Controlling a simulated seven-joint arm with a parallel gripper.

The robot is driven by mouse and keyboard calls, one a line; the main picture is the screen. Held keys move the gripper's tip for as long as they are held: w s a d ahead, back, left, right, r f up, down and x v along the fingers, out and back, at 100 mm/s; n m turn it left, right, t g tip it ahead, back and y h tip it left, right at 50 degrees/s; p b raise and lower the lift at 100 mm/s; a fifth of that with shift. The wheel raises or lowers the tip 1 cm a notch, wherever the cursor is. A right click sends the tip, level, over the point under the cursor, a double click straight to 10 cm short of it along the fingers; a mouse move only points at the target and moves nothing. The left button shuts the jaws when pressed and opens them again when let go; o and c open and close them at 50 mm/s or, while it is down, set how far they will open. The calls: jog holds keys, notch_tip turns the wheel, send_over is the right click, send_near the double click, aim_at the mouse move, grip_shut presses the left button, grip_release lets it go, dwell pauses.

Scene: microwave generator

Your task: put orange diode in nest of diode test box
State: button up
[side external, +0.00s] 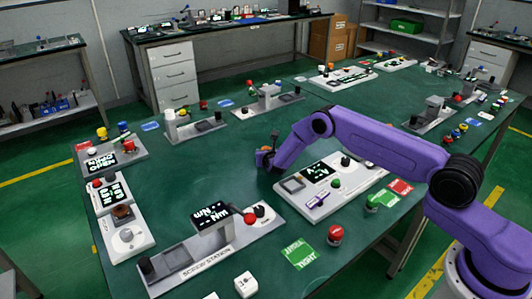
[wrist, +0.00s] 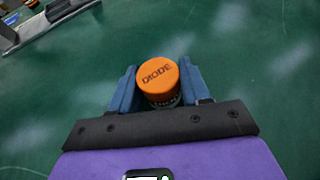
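The orange diode (wrist: 158,76), a round orange cap lettered DIODE on a darker base, sits upright between the two blue fingers of my gripper (wrist: 160,88) in the wrist view. The fingers press against both its sides. In the side view my gripper (side external: 266,157) is low over the green table, left of a white box (side external: 335,187) with a lit screen, a square grey recess (side external: 292,184), knobs and a purple part. No label is readable on this box, so I cannot tell whether it is the diode test box. The diode's underside is hidden.
A station with a raised screen (side external: 211,217) stands at the front. Several boxes with knobs line the left edge (side external: 112,154). A red button (side external: 335,235) and a green card (side external: 299,254) lie near the front. Bare table (side external: 190,175) lies left of my gripper.

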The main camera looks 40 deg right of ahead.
jog(key=o, duration=0.4)
jog(key=shift+c, duration=0.2)
jog(key=shift+r, duration=0.1)
jog(key=v, duration=1.2)
jog(key=shift+r, duration=0.15)
jog(key=shift+r, duration=0.1)
jog(key=s+r+m+g+h, duration=0.1)
jog(key=s+r+m+g, duration=0.4)
jog(key=s+r+m, duration=0.7)
jog(key=s+a+r+m+g+y, duration=0.1)
jog(key=s+r+m+g+y, duration=0.1)
jog(key=s, duration=1)
jog(key=s+a+r+m+g+y, duration=0.1)
jog(key=s+r+m+g+y, duration=0.1)
jog(key=s, duration=0.9)
jog(key=s+a+r+m+g+y, duration=0.1)
jog(key=s+r+m+g+y, duration=0.1)
jog(key=s, duration=1)
jog(key=shift+s+r+g+y, duration=0.35)
jog(key=shift+r+g+y, duration=0.15)
jog(key=shift+r+y, duration=0.25)
